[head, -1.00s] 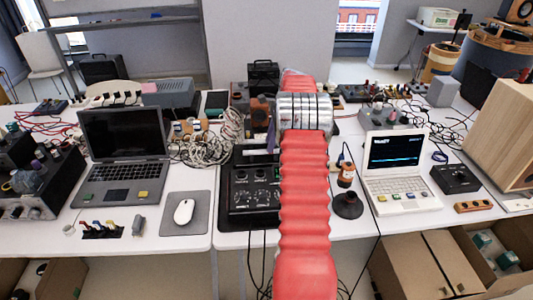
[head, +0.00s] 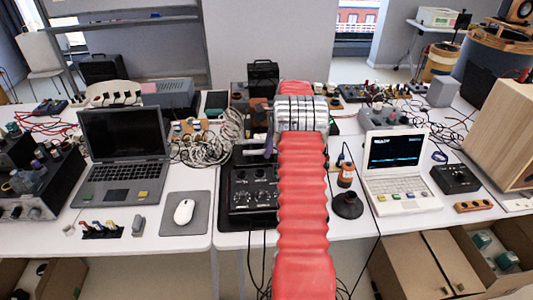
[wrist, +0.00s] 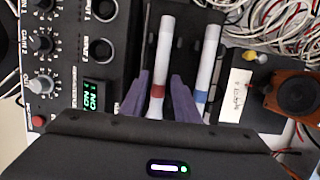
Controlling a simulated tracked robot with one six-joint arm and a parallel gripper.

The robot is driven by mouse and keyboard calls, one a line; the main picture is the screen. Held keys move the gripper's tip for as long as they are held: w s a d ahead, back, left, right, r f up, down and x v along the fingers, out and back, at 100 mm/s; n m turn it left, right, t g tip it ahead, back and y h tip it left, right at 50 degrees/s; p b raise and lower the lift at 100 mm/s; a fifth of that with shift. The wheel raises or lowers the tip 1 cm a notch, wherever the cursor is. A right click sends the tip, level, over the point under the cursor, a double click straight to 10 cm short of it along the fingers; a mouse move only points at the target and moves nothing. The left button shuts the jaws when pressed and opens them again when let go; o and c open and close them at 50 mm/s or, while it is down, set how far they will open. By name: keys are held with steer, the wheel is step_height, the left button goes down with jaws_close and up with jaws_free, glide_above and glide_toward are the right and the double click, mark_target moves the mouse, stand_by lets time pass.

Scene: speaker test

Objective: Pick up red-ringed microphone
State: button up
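In the wrist view, the red-ringed microphone (wrist: 161,62) is a white stick with a red band near its lower end. It lies in a dark holder or tray (wrist: 183,58). My gripper (wrist: 160,76) has purple fingers, one on each side of the stick near the red band. The fingers stand apart with a narrow gap visible on either side, so it looks open. A similar white microphone with a blue ring (wrist: 208,62) lies just to the right, close to the right finger.
A black mixer with knobs (head: 250,190) is left of the holder in the wrist view. An orange-fronted speaker (wrist: 297,92) and tangled white cables (wrist: 285,20) lie to the right. Laptops (head: 125,150) (head: 397,165) flank my arm on the tables.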

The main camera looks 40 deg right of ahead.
jaws_close()
steer(key=shift+r, duration=0.15)
step_height(320, 180, up, 10)
stand_by(0.8)
stand_by(0.4)
